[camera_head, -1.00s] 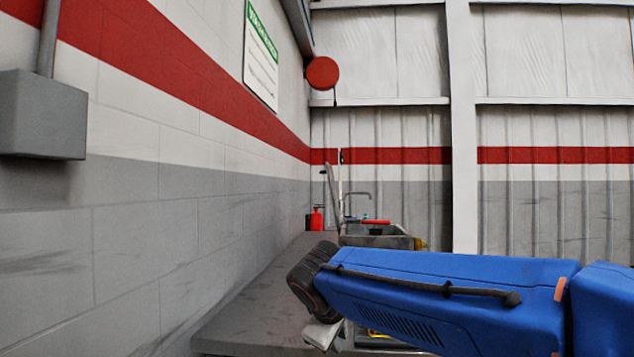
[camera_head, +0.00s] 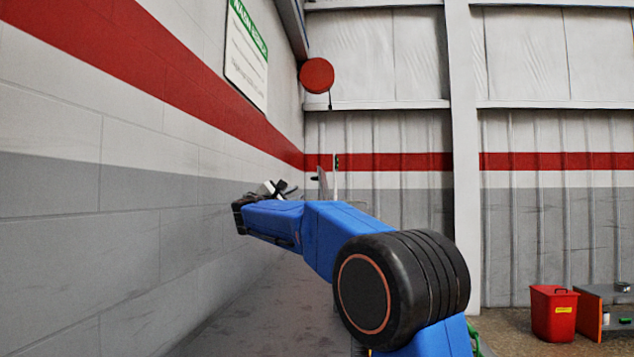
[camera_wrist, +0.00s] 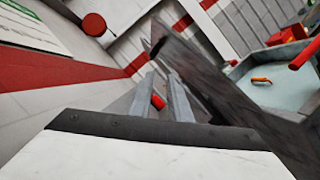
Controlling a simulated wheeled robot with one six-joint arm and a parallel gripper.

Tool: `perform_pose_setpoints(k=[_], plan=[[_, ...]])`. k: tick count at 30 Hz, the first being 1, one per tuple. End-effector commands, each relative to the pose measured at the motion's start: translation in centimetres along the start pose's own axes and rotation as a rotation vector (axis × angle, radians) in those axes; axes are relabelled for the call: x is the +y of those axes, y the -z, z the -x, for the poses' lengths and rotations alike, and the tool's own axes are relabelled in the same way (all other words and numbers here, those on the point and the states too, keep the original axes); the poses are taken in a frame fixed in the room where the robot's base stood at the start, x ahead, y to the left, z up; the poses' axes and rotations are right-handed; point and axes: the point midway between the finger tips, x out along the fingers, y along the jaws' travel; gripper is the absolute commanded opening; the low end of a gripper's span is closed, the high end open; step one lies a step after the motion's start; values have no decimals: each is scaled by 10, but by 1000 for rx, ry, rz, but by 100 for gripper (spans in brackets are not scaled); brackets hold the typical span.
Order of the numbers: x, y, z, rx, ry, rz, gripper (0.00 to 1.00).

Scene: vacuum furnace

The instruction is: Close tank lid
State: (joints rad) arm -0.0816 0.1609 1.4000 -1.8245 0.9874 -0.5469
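The tank (camera_wrist: 240,75) shows at the right of the wrist view, with a pale blue-grey inside and a small orange item in it. A dark grey panel that looks like its lid (camera_wrist: 215,85) stands raised and tilted beside the fingers. In the head view the lid (camera_head: 322,184) is a thin upright slab at the back of the counter. My gripper (camera_wrist: 163,98) has two grey fingers with a gap between them and nothing held. It also shows in the head view (camera_head: 284,187), left of the lid. I cannot tell whether a finger touches the lid.
A block wall (camera_head: 140,210) runs close along the left. A dark counter (camera_head: 235,310) lies below my arm. A red bottle (camera_wrist: 158,102) shows beyond the fingers. A red bin (camera_head: 554,315) stands on the floor at the right. A round red wall fixture (camera_head: 316,75) hangs above.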

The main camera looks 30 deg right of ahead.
Motion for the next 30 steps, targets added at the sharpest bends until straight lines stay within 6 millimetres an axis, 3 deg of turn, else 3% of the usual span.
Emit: perform_pose_setpoints(k=[3, 11, 30], plan=[[14, 5, -6, -21, -35, 32, 17], [19, 5, -28, -30, -44, 44, 17], [23, 2, -140, -29, -43, 42, 17]])
